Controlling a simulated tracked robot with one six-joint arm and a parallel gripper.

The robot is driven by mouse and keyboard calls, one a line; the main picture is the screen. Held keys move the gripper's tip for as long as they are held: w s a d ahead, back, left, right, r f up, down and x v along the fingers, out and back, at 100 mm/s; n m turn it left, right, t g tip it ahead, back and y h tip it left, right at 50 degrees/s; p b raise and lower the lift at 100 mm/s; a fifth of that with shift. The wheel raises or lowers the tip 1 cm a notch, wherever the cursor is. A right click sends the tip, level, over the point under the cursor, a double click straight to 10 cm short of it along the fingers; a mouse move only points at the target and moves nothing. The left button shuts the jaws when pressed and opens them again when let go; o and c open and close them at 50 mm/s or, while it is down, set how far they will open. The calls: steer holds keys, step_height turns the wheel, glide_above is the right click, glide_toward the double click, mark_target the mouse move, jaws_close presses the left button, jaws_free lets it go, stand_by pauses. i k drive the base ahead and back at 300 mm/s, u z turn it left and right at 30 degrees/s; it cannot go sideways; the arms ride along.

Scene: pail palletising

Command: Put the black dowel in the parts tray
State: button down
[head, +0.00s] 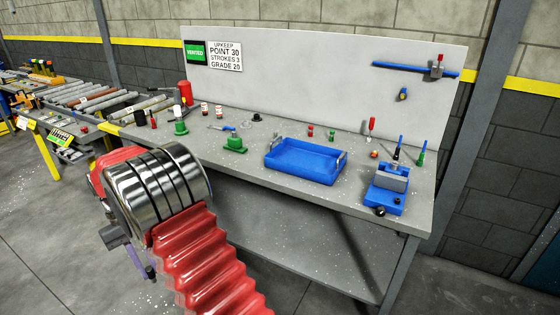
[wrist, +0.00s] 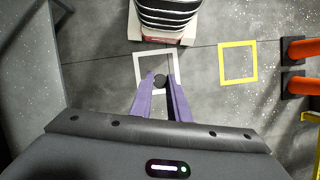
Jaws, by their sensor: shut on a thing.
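The black dowel shows end-on as a dark round face (wrist: 160,81) between the purple fingertips of my gripper (wrist: 161,84) in the wrist view. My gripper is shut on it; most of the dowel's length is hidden. In the head view my gripper (head: 150,271) is low at the left, in front of the bench and over the floor, mostly hidden behind my arm. The parts tray, a blue open tray with metal handles (head: 300,176), sits on the bench top to the right of my arm. Its visible inside looks empty.
The grey bench (head: 230,165) has a lower shelf and a tall back panel (head: 300,75). A blue vise (head: 386,190) stands right of the tray; green-based parts (head: 235,143) stand left. In the wrist view, white and yellow (wrist: 238,62) squares mark the floor, with orange cylinders (wrist: 302,50) at right.

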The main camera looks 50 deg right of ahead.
mark_target(307, 155)
steer(key=z, duration=0.15)
steer(key=i, duration=0.5)
steer(key=z, duration=0.75)
steer(key=i, duration=0.5)
steer(key=z, duration=0.5)
steer(key=k, duration=0.85)
steer(key=z, duration=0.15)
steer(key=i, duration=0.7)
